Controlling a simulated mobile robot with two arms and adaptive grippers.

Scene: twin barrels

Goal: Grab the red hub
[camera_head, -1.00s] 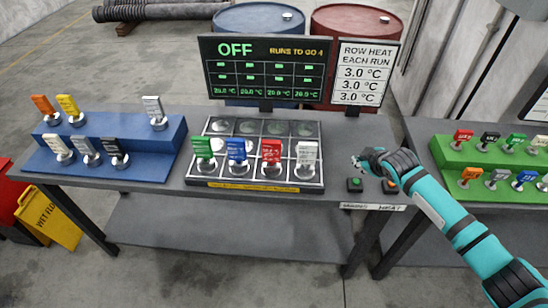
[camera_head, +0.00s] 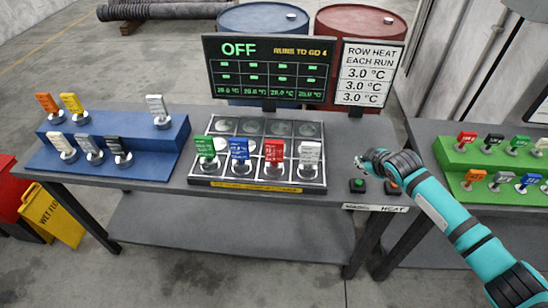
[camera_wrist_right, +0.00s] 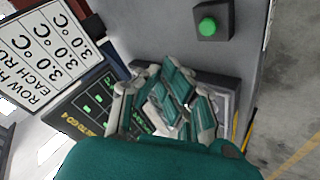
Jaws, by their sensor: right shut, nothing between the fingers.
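A red-tagged piece (camera_head: 274,152) stands upright on a round metal base in the front row of the dark gridded tray (camera_head: 258,186). It stands between a blue-tagged piece (camera_head: 239,150) and a white-tagged piece (camera_head: 309,153). Another red-tagged piece (camera_head: 466,138) stands on the green stepped rack at the right. My right gripper (camera_head: 363,163) is shut and empty, above the table to the right of the tray and apart from the pieces. In the right wrist view its closed fingers (camera_wrist_right: 180,95) cover much of the tray. My left gripper is not in view.
A green button (camera_head: 357,185) sits on the table just below my right gripper. A screen reading OFF (camera_head: 268,68) and a row-heat sign (camera_head: 368,73) stand behind. A blue stepped rack (camera_head: 165,138) with several tagged pieces is at left, the green rack (camera_head: 450,155) at right.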

